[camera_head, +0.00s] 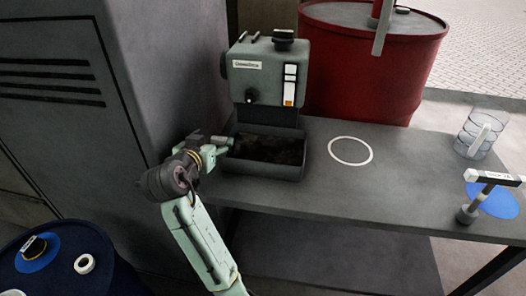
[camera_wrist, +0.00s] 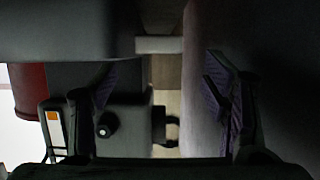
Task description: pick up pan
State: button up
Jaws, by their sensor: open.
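The pan is a dark grey, open rectangular tray (camera_head: 262,170) on the bench below the grey machine, with a dark, rough-looking inside. My gripper (camera_head: 225,143) is at the pan's left end, close to its rim; I cannot tell whether it touches. In the wrist view my gripper (camera_wrist: 165,92) shows its two dark fingers with purplish pads, spread apart at left and right. A grey block across the top of that view looks like the pan (camera_wrist: 70,32). A small pale bar (camera_wrist: 160,44) shows beyond the gap, and I cannot tell what it belongs to.
The machine (camera_head: 265,75) stands behind the pan. A tall grey cabinet (camera_head: 165,70) is close on the left. A red drum (camera_head: 370,65) is behind the bench (camera_head: 400,190). A white ring, clear cylinder and hammer-like tool are to the right. A blue drum (camera_head: 75,280) is at front left.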

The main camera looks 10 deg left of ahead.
aim_at(220, 138)
jog(key=p+x, duration=0.1)
jog(key=x, duration=0.4)
jog(key=shift+d+f, duration=0.2)
jog(key=shift+f, duration=0.05)
jog(key=shift+c, duration=0.2)
grip_shut()
dwell(0.5)
